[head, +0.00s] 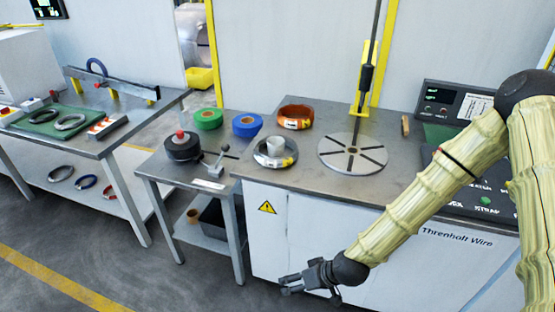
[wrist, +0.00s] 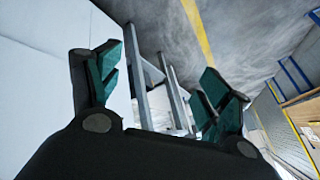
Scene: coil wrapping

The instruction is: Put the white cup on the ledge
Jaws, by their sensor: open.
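The white cup (head: 275,146) stands upright inside a grey wire coil (head: 262,158) on the grey-topped machine bench (head: 320,182), left of the round slotted turntable (head: 353,155). My gripper (head: 290,284) is low in front of the bench's white cabinet, below the bench top and well away from the cup. It is open and empty. Its two green-padded fingers stand apart in the wrist view (wrist: 160,75), where the cup is not seen. I cannot tell which surface is the ledge.
A copper-coloured coil (head: 295,117) lies behind the cup. A lower side table (head: 205,184) holds green, blue and black rolls and a small lever device. A left table (head: 95,146) holds coils on a green mat. A vertical post (head: 367,75) rises behind the turntable. The floor between tables is open.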

